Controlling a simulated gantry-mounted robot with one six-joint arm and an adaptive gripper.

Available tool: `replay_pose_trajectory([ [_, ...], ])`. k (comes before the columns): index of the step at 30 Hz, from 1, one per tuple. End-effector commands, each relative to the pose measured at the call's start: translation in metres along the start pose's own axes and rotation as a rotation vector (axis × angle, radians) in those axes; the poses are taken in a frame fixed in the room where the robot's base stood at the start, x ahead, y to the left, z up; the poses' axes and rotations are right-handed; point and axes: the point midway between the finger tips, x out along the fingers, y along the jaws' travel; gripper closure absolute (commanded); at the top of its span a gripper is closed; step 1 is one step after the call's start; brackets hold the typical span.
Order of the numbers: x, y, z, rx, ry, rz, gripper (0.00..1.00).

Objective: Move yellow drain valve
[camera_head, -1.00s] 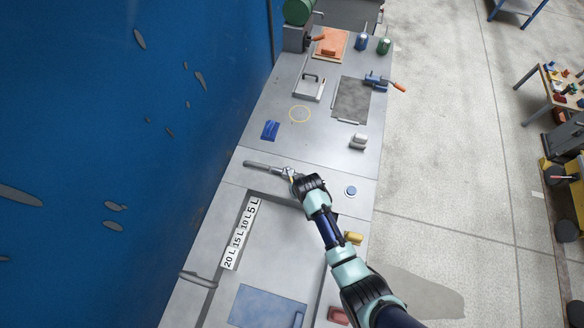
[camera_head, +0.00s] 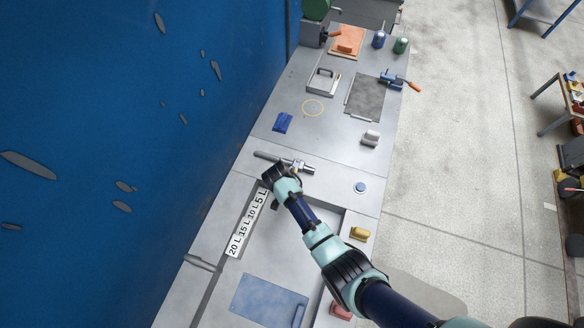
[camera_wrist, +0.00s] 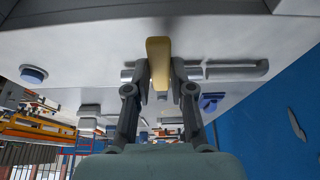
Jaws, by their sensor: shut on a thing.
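The yellow drain valve handle (camera_wrist: 158,62) shows in the wrist view, upright in the picture across the grey pipe (camera_wrist: 235,70). My gripper (camera_wrist: 160,80) is shut on the handle, with one finger on each side of it. In the head view my gripper (camera_head: 275,178) is just below the pipe (camera_head: 267,156), over the far edge of the recessed tray. My own gripper hides the handle there. A metal fitting (camera_head: 302,167) shows at the pipe's right end.
A white strip with litre marks (camera_head: 246,225) lies below my gripper. A blue button (camera_head: 360,187) and a separate yellow block (camera_head: 359,233) are to the right. A blue block (camera_head: 282,122) lies beyond the pipe. The blue wall (camera_head: 130,150) bounds the left side.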

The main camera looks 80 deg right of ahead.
Motion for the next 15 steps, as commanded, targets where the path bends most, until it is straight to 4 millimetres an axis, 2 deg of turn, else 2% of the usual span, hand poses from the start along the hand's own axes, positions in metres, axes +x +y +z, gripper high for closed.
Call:
replay_pose_trajectory([
  [13,0.0006,-0.0013,0.0009,0.011,-0.002,0.002,1.00],
  [14,0.0007,-0.0012,0.0009,0.011,-0.002,0.002,0.76],
  [15,0.0007,-0.0012,0.0009,0.011,-0.002,0.003,0.69],
])
